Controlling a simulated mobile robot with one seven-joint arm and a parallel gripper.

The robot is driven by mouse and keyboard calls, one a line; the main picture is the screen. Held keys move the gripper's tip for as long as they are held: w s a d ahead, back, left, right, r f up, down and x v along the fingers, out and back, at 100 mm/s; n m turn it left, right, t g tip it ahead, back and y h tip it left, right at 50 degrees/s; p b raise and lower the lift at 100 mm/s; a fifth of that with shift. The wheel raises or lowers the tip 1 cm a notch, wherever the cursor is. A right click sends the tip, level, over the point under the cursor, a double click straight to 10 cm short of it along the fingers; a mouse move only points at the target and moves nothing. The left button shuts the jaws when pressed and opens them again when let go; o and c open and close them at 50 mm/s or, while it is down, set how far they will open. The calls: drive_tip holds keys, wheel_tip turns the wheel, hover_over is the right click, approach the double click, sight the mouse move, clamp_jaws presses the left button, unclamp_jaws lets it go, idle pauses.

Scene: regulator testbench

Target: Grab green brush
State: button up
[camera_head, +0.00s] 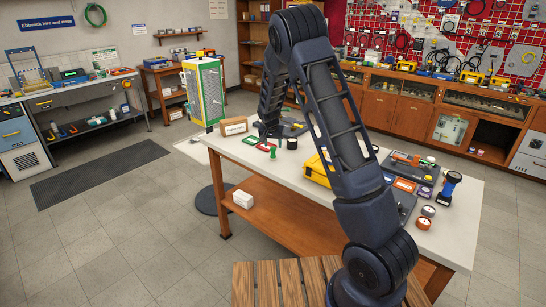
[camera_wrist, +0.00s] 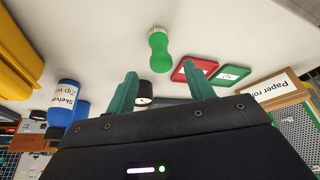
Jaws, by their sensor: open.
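The green brush (camera_wrist: 159,52) has a rounded green handle and pale bristles. In the wrist view it lies or stands on the white tabletop, beyond my fingertips and roughly between them. In the head view it is a small green shape (camera_head: 272,152) near the table's far left edge. My gripper (camera_wrist: 163,90) is open and empty, with two green fingers spread apart. The brush is apart from both fingers. My gripper is not clear in the head view, where my dark arm reaches over the table.
A red card tray (camera_wrist: 186,72) and a green one (camera_wrist: 229,73) lie close beside the brush. The white tabletop (camera_head: 237,150) is clear around the brush's far side.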

sight(273, 147)
drive_tip(key=shift+x, duration=3.15)
drive_tip(key=shift+a, duration=0.1)
drive_tip(key=c, duration=1.1)
